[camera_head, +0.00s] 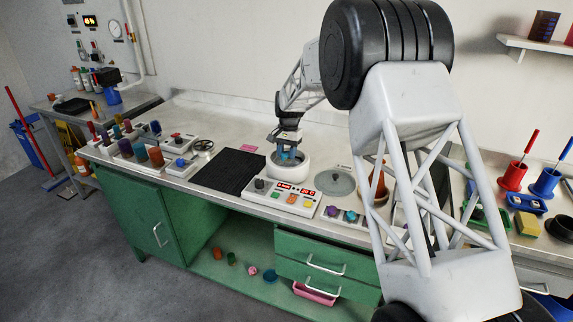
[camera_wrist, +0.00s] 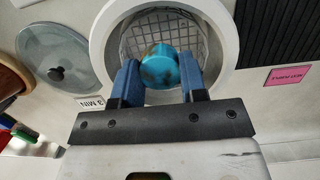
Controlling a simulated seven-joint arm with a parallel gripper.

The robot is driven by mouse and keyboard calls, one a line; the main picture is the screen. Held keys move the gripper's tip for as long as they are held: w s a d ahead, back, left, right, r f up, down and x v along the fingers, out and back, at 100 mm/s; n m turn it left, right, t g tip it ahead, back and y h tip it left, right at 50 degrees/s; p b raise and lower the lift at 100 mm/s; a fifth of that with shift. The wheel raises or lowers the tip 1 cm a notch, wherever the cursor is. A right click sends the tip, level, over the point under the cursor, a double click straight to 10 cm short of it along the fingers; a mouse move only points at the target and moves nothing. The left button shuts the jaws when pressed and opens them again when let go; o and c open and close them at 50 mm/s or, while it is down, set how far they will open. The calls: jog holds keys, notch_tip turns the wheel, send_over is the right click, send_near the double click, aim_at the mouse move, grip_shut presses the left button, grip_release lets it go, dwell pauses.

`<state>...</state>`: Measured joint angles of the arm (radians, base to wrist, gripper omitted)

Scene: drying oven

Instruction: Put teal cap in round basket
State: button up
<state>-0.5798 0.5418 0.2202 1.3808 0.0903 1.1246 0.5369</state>
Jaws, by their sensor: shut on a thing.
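The teal cap (camera_wrist: 172,68) is round with some brownish patches and sits between the fingers of my gripper (camera_wrist: 160,82) in the wrist view. My gripper is shut on it. Beyond the cap is the round wire-mesh basket (camera_wrist: 189,29), inside a white round housing (camera_wrist: 105,30). In the head view my gripper (camera_head: 288,150) is above this housing (camera_head: 289,170), with a bit of the teal cap (camera_head: 287,155) showing between the fingers. The basket's inside is hidden in the head view. I cannot tell the exact height of the cap over the mesh.
A round glass lid (camera_head: 335,182) lies right of the housing. A control panel (camera_head: 291,196) with buttons stands in front. A black ribbed mat (camera_head: 230,170) is at left, with a pink label (camera_head: 250,149) behind it. Bare counter lies behind the housing.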

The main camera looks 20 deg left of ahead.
jog(key=shift+f, duration=2.5)
jog(key=o, duration=0.6)
jog(key=shift+f, duration=0.1)
jog(key=r, duration=0.4)
jog(key=w+r, duration=0.1)
jog(key=r, duration=0.7)
jog(key=shift+w, duration=0.35)
jog(key=shift+d+r, duration=0.1)
